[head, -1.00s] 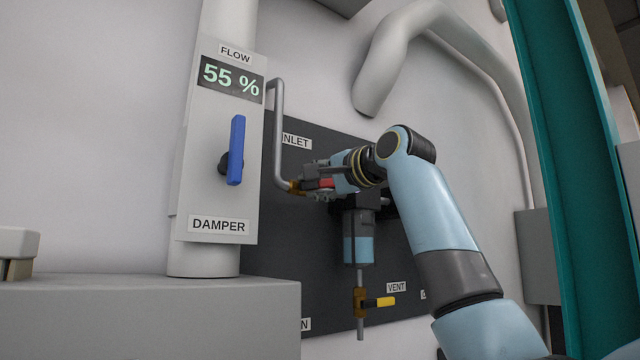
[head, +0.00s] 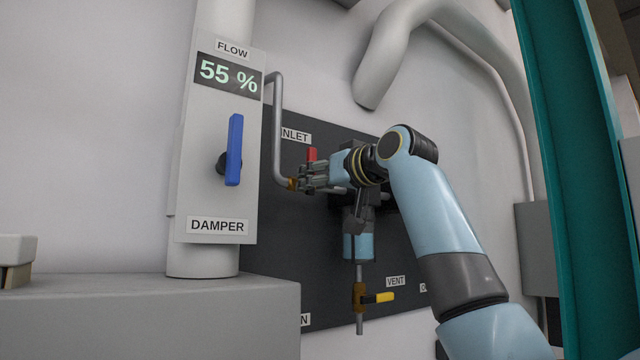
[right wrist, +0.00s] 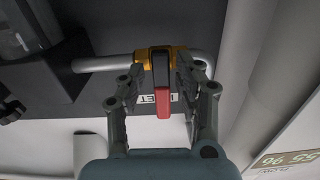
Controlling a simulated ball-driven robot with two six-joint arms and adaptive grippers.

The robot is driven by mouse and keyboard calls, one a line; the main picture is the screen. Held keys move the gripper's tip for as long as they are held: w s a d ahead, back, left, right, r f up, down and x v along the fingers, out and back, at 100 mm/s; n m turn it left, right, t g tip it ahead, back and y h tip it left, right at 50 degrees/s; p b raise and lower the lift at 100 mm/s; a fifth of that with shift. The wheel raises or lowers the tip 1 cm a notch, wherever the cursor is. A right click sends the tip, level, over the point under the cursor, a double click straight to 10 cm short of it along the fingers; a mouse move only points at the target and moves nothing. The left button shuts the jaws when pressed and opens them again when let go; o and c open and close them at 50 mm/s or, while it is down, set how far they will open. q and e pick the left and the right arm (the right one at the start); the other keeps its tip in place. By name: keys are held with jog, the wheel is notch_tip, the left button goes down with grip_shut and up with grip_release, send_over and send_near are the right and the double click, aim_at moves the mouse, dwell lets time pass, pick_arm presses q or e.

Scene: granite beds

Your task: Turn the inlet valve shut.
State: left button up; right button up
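The inlet valve is a brass body (head: 292,184) on a horizontal grey pipe. Its red handle (head: 312,154) points up, across the pipe, toward the INLET label (head: 295,136). My right gripper (head: 303,180) is at the valve and hides much of it. In the right wrist view, the red handle (right wrist: 163,104) lies between the two fingers of my right gripper (right wrist: 162,68). Gaps show on both sides of it, so the fingers look open around the valve; contact at the tips cannot be told. My left gripper is not in view.
A damper panel (head: 205,150) with a blue handle (head: 234,150) and a 55 % flow display (head: 229,74) stands to the left. The vent valve's yellow handle (head: 378,298) is below. A teal post (head: 570,150) stands at right, beyond my arm.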

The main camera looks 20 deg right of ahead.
jog(key=shift+v, duration=2.95)
jog(key=shift+s, duration=0.15)
